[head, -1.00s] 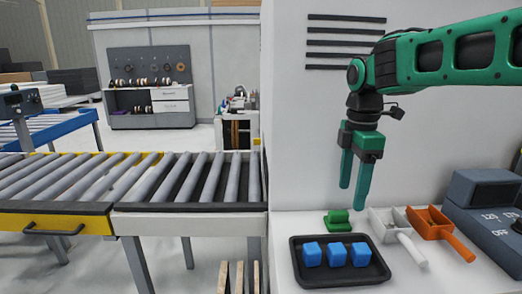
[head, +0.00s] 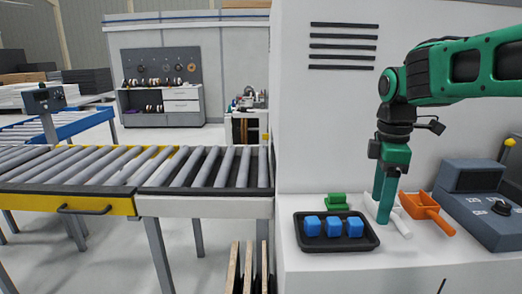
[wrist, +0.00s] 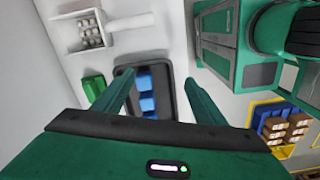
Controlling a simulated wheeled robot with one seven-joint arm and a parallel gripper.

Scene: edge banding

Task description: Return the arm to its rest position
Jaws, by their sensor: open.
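My green arm reaches in from the right in the head view, and my gripper (head: 384,212) hangs pointing down over the white worktop (head: 330,268). In the head view one finger hides the other. In the wrist view my gripper (wrist: 150,95) shows two green fingers wide apart with nothing held between them. Beyond the fingertips is a black tray (head: 372,240) with three blue cubes (head: 334,227) in it; the tray also shows in the wrist view (wrist: 176,98).
A white scoop (head: 401,226) is partly behind my gripper. A roller conveyor (head: 150,178) is at left. A white wall panel (head: 330,130) rises behind the worktop.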

